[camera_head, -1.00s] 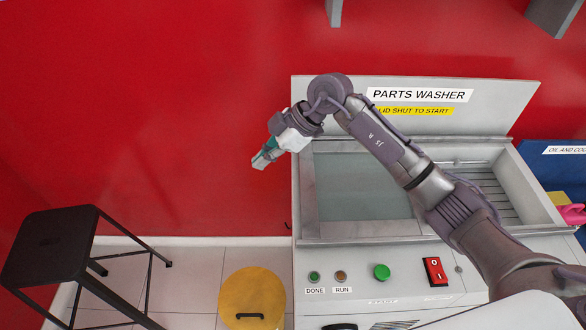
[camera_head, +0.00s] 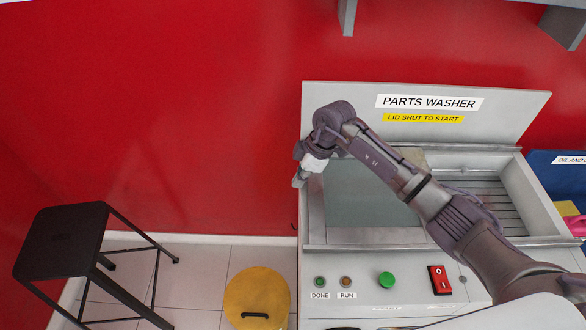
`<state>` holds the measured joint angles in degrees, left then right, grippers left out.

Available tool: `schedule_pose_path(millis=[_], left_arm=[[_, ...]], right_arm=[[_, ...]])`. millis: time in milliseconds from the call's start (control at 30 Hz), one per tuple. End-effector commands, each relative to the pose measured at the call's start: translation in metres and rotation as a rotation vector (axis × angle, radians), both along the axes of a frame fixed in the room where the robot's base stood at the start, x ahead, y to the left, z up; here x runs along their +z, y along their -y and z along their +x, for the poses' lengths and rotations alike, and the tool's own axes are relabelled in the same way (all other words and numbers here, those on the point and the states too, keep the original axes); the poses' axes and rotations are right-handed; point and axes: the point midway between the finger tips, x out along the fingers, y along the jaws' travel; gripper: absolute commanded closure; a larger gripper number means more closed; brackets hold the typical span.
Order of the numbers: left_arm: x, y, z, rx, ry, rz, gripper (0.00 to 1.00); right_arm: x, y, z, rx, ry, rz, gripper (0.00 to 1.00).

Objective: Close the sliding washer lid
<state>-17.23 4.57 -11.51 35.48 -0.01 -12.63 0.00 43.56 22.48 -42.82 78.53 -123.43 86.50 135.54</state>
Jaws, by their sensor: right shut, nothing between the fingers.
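The parts washer (camera_head: 350,282) stands at the right. Its sliding lid (camera_head: 365,200) is a greyish see-through panel in a light frame, and it covers the left part of the basin. The right part of the basin (camera_head: 490,195) is open, showing a slatted grey floor. My right arm reaches across the washer from the lower right. My right gripper (camera_head: 298,182) is at the washer's left edge, shut and empty, mostly hidden behind its own wrist. I cannot tell whether it touches the lid's left edge. My left gripper is not in view.
The front panel carries small done and run lamps, a green button (camera_head: 386,280) and a red switch (camera_head: 440,280). A black stool (camera_head: 62,240) and a yellow round lid (camera_head: 257,295) are at the lower left. A blue bin (camera_head: 545,168) stands at the right.

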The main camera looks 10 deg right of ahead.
Motion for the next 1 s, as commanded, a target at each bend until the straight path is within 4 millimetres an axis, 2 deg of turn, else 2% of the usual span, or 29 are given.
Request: schedule_pose_path(millis=[133,667,867,1000], left_arm=[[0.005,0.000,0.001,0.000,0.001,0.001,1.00],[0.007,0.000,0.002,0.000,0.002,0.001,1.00],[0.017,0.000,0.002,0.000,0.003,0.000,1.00],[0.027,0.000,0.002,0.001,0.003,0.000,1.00]], right_arm=[[0.000,0.011,-0.003,0.000,-0.001,0.000,1.00],[0.001,0.019,-0.004,-0.001,0.000,0.000,1.00],[0.002,0.051,-0.011,-0.003,-0.003,-0.004,1.00],[0.002,0.092,-0.019,-0.006,-0.005,-0.007,1.00]])
